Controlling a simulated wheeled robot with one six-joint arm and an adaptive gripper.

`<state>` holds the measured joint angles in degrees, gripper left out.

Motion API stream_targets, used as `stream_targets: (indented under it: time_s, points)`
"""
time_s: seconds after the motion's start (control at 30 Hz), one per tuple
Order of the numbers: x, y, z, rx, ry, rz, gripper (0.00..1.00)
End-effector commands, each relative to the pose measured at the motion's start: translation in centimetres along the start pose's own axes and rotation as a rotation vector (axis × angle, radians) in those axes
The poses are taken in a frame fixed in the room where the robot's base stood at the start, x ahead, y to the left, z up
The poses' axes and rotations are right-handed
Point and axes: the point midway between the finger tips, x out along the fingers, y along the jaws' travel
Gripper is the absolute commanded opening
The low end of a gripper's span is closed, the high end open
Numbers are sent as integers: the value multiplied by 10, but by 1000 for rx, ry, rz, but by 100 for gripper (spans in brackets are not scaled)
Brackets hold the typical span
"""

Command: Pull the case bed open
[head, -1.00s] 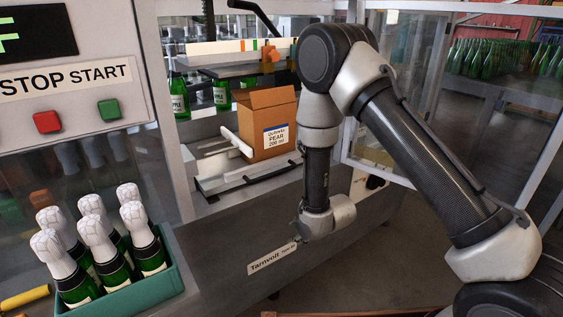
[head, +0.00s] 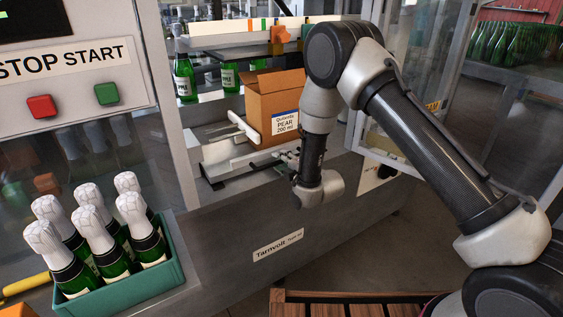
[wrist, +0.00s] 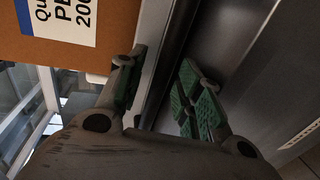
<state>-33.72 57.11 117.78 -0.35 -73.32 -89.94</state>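The case bed (head: 222,166) is a pale metal platform low in the machine's opening, with a dark handle bar (head: 232,177) along its front. An open brown carton (head: 272,108) labelled PEAR 200 ml stands upright on it. My gripper is at the right end of the handle in the head view, mostly hidden by my wrist. In the wrist view my gripper (wrist: 160,90) has its two green-padded fingers apart, with a pale metal edge (wrist: 157,65) seen between them. I cannot tell whether a finger touches the handle. The carton (wrist: 60,45) fills the upper left there.
A teal crate (head: 135,290) of foil-topped bottles stands at lower left, below the red and green buttons (head: 73,99). A slatted wooden surface (head: 345,298) is at bottom. Green bottles (head: 186,80) stand behind the carton.

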Motion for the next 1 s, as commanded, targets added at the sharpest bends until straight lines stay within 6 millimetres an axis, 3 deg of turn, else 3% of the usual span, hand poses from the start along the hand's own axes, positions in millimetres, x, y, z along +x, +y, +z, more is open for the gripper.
stream_targets:
  time_s: [0.33, 0.53, 1.0]
  points:
    - [7, 0, 0, 1, 0, -1, 35]
    - [7, 0, 0, 1, 0, -1, 1]
    - [6, -1, 0, 1, 0, -3, 0]
